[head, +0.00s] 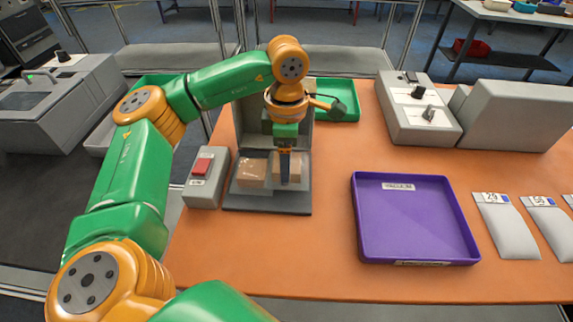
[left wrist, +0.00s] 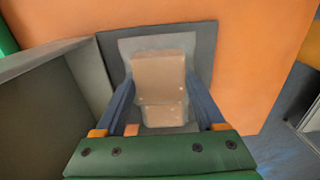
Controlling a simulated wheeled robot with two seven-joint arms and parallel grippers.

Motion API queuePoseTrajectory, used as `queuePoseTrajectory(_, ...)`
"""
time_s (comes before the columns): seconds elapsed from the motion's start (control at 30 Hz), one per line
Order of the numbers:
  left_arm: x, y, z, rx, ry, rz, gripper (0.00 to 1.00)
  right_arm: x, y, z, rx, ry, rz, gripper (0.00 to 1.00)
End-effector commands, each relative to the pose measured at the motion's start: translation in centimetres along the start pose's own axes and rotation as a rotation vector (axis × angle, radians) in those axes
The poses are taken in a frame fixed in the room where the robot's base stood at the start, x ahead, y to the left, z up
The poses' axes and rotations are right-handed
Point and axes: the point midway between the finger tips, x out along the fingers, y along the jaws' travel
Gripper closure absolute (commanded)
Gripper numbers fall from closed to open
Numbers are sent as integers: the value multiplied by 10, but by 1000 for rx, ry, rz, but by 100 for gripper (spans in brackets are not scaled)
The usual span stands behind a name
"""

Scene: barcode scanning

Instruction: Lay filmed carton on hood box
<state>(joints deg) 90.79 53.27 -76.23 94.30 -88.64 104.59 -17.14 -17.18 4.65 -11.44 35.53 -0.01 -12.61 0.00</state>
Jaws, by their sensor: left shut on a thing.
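My left gripper (head: 285,168) points down over the grey base plate (head: 268,205) of an upright grey hooded stand (head: 245,122). Its fingers are shut on a brown carton (head: 298,166), low over the lighter square of the base plate. A second brown carton (head: 251,173) with a glossy surface sits just left of it. In the left wrist view the held carton (left wrist: 158,75) shows between the blue fingers, with another brown face (left wrist: 165,112) below it. I cannot tell whether the held carton touches the plate. My right gripper is not in view.
A grey box with a red button (head: 203,167) stands left of the stand. A purple tray (head: 412,248) lies to the right, with grey envelopes (head: 507,232) beyond it. A green tray (head: 340,114) and grey machines (head: 515,115) stand behind. Bare orange table lies between stand and purple tray.

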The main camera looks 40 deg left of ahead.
Motion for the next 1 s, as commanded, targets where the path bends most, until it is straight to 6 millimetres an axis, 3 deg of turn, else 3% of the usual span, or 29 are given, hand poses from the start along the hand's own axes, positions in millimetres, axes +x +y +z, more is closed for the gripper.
queuePoseTrajectory(0.13,20,-1,0,2,0,-1,89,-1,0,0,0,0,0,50)
queuePoseTrajectory(0.47,25,-2,1,2,-2,0,89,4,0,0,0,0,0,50)
queuePoseTrajectory(0.5,24,-2,0,2,-2,0,20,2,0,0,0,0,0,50)
queuePoseTrajectory(0.57,24,-2,1,2,-2,0,4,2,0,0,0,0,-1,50)
queuePoseTrajectory(0.6,24,-2,1,2,-2,0,0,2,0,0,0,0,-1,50)
queuePoseTrajectory(0.87,16,-1,1,1,-2,1,0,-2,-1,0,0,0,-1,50)
queuePoseTrajectory(1.0,-15,-1,2,2,-6,4,0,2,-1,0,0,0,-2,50)
